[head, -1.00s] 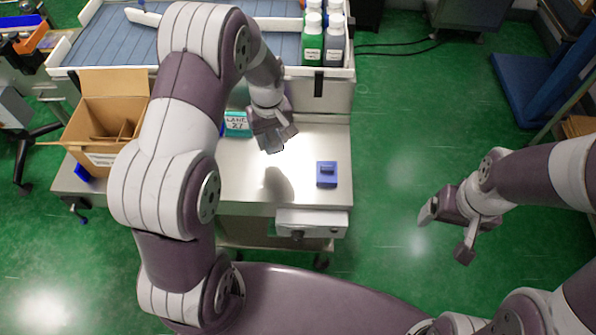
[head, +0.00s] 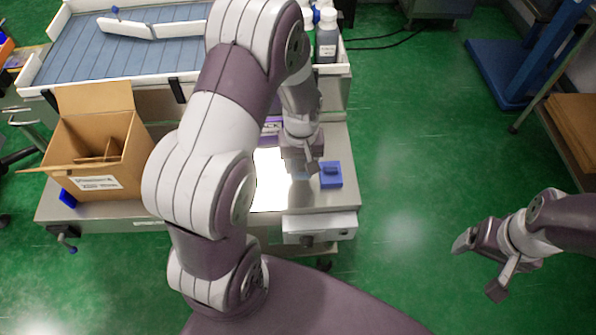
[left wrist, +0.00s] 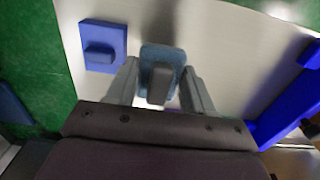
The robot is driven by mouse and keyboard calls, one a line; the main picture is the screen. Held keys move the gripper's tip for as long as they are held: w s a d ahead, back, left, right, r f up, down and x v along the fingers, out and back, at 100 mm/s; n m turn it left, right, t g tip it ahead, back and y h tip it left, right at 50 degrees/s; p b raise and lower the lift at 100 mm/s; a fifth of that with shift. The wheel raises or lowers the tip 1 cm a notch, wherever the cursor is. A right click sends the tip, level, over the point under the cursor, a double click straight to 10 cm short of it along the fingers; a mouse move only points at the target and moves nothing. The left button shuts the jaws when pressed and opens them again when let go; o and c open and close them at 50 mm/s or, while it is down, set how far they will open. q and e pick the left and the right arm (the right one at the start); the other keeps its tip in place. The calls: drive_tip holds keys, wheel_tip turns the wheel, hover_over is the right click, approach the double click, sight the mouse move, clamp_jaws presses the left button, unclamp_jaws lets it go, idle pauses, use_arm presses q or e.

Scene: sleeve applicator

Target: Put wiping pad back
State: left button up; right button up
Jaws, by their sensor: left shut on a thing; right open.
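My left gripper (head: 308,165) is low over the steel cart top, just left of a blue square block with a raised bar (head: 331,175). In the left wrist view its fingers (left wrist: 160,90) are shut on the grip of a grey-blue pad (left wrist: 162,57), which I take for the wiping pad. The blue block (left wrist: 103,45) lies beside the pad at the left, apart from it. I cannot tell whether the pad touches the cart top. My right gripper (head: 482,272) is open and empty over the green floor at the right.
The steel cart top (head: 338,202) has a strong glare left of my gripper. An open cardboard box (head: 92,150) stands at its left. A purple item (head: 272,126) is partly behind my arm. Bottles (head: 326,42) stand at the back. A blue part (left wrist: 290,108) is at the wrist view's right.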

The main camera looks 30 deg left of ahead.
sight(297, 173)
use_arm(q)
drive_tip(key=shift+a+f, duration=0.3)
drive_tip(key=shift+a, duration=0.2)
wheel_tip(297, 173, down, 4)
drive_tip(key=shift+s+r+b, duration=0.15)
drive_tip(key=shift+b, duration=0.2)
drive_tip(key=shift+f, duration=0.25)
drive_tip(key=o, duration=1)
